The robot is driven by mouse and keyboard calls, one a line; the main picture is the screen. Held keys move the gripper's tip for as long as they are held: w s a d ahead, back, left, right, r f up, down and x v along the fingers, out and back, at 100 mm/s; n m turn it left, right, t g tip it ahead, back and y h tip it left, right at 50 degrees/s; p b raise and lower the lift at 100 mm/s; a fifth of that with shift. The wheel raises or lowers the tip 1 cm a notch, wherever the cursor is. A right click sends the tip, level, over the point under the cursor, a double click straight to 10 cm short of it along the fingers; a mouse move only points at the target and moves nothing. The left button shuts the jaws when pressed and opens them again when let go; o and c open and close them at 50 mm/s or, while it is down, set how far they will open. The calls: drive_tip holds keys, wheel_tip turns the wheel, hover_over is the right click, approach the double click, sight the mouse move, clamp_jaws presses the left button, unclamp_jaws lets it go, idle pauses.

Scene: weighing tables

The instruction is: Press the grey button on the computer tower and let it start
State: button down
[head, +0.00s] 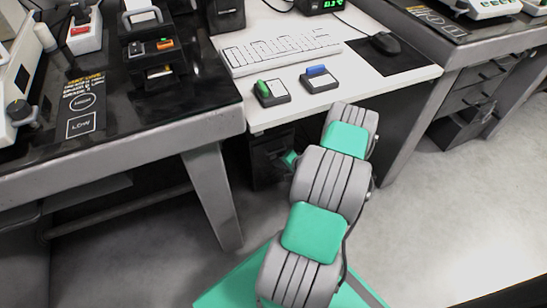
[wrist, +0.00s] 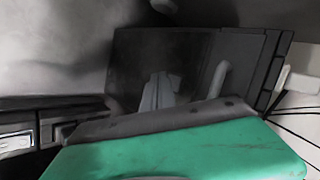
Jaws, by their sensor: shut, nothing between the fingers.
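The dark computer tower (head: 266,160) stands under the white desk in the head view, partly covered by my arm and the desk. In the wrist view a dark boxy body (wrist: 268,72), which looks like the tower, fills the middle. I cannot make out the grey button in either view. My gripper (wrist: 185,118) shows as a green housing with a dark edge across the bottom of the wrist view, close to the dark body. It is shut and empty. Its fingertips are not clear, and I cannot tell whether they touch the tower.
The white desk (head: 262,112) overhangs the tower. It bears a keyboard (head: 280,51), a mouse (head: 385,43), a green-switch box (head: 271,92) and a blue-switch box (head: 319,80). A metal table leg (head: 212,195) stands left of my arm. The floor (head: 450,215) at right is clear.

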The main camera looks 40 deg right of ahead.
drive_tip(key=shift+w, duration=0.15)
drive_tip(key=shift+w+d+b, duration=0.15)
drive_tip(key=shift+w+b, duration=0.1)
drive_tip(key=shift+b, duration=0.05)
drive_tip(key=shift+w+d, duration=0.1)
drive_tip(key=shift+w, duration=0.25)
idle(0.5)
drive_tip(key=shift+s+a, duration=0.2)
drive_tip(key=shift+s, duration=0.55)
drive_tip(key=s, duration=0.1)
drive_tip(key=s+a+p, duration=0.1)
drive_tip(key=s, duration=0.2)
drive_tip(key=shift+s+a+p, duration=0.25)
drive_tip(key=shift+s+p, duration=0.05)
drive_tip(key=shift+s, duration=0.1)
